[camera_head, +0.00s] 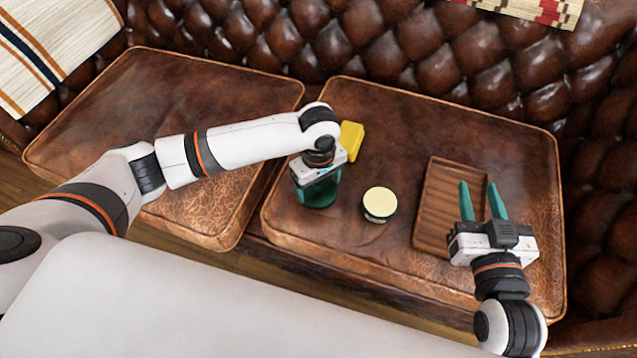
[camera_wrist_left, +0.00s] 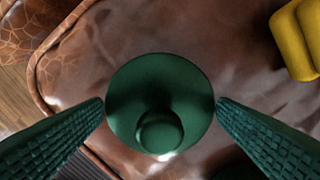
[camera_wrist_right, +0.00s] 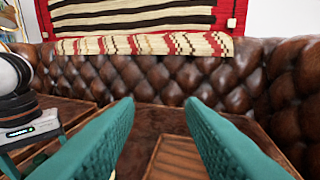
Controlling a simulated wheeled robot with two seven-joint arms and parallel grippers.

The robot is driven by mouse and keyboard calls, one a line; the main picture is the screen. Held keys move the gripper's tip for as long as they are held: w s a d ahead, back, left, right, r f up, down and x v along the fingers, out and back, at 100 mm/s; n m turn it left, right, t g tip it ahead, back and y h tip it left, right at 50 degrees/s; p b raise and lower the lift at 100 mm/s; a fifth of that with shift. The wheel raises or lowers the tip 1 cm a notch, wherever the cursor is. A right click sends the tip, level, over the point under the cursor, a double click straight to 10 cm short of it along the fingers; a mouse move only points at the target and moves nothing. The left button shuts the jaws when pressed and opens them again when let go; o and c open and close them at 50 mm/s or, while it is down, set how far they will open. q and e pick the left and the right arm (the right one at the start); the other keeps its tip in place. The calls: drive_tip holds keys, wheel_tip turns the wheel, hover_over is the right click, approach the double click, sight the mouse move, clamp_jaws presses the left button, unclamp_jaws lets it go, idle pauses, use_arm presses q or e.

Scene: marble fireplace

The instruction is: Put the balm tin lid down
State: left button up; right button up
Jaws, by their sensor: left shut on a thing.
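The balm tin lid (camera_wrist_left: 160,90) is a round dark green disc with a knob in its middle. In the left wrist view it sits between the two fingers of my left gripper (camera_wrist_left: 160,108), which is shut on its rim. In the head view my left gripper (camera_head: 318,195) points down low over the right seat cushion; I cannot tell whether the lid touches the leather. The balm tin (camera_head: 380,203), dark green with a pale cream top, stands to the right of it on the cushion. My right gripper (camera_head: 484,203) is open and empty over the wooden tray.
A brown ribbed wooden tray (camera_head: 432,200) lies on the right cushion (camera_head: 400,120). A yellow block (camera_head: 351,140) lies behind my left gripper. The left cushion (camera_head: 190,95) is bare, with a gap between the cushions. The tufted leather back (camera_head: 420,45) rises behind.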

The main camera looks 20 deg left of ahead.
use_arm(q)
drive_tip(key=shift+f, duration=0.1)
drive_tip(key=o, duration=0.9)
use_arm(e)
drive_tip(key=shift+s+d+f+g, duration=0.1)
drive_tip(key=shift+f+g, duration=0.2)
drive_tip(key=shift+f, duration=0.05)
